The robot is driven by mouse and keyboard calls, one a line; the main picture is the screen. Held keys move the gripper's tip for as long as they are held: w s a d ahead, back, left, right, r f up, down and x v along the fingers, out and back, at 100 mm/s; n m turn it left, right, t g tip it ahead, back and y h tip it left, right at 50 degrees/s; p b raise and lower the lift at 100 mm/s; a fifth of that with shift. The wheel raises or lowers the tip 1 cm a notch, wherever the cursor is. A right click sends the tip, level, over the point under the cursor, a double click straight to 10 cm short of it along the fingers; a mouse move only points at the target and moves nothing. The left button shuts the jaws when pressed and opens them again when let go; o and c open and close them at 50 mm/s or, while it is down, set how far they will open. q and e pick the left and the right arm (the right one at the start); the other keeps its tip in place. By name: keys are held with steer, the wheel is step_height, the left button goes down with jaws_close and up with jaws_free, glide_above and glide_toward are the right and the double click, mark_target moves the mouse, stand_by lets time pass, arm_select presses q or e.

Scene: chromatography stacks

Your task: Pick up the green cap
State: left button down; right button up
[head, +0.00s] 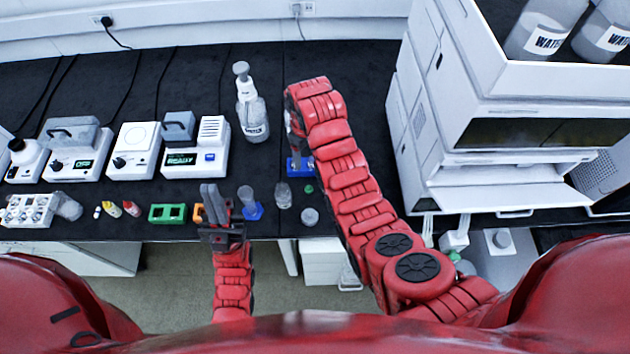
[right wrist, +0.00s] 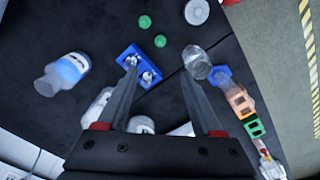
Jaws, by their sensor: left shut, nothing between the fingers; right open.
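Two small green caps lie on the dark bench in the right wrist view, one (right wrist: 145,22) farther from my fingers and one (right wrist: 160,41) nearer. In the head view one green cap (head: 308,189) shows in front of the blue rack (head: 299,168); the other cannot be made out. My right gripper (right wrist: 158,71) is open and empty, its fingers above the bench near the blue rack (right wrist: 128,54). In the head view it is mostly hidden behind my right arm. My left gripper (head: 214,190) is shut and empty near the bench's front edge, left of the caps.
A clear glass vessel (head: 283,196) and a grey round piece (head: 310,216) are near the caps. A blue-based cylinder (head: 249,203), orange and green racks (head: 168,213) are to the left. A wash bottle (head: 251,108) stands behind. A white instrument (head: 490,120) blocks the right.

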steer(key=b, duration=0.8)
glide_above(308, 187)
step_height(308, 187, down, 8)
steer(key=shift+w+f, duration=0.1)
steer(key=shift+f, duration=0.05)
step_height(308, 187, down, 3)
steer(key=shift+f+p, duration=0.1)
steer(key=shift+p, duration=0.65)
steer(key=shift+f, duration=0.25)
steer(key=shift+f+p, duration=0.4)
steer(key=shift+p, duration=0.15)
step_height(308, 187, down, 3)
steer(key=shift+d+r+p, duration=0.1)
steer(key=shift+r+p, duration=0.05)
steer(key=shift+p, duration=0.45)
steer(key=shift+f, duration=0.9)
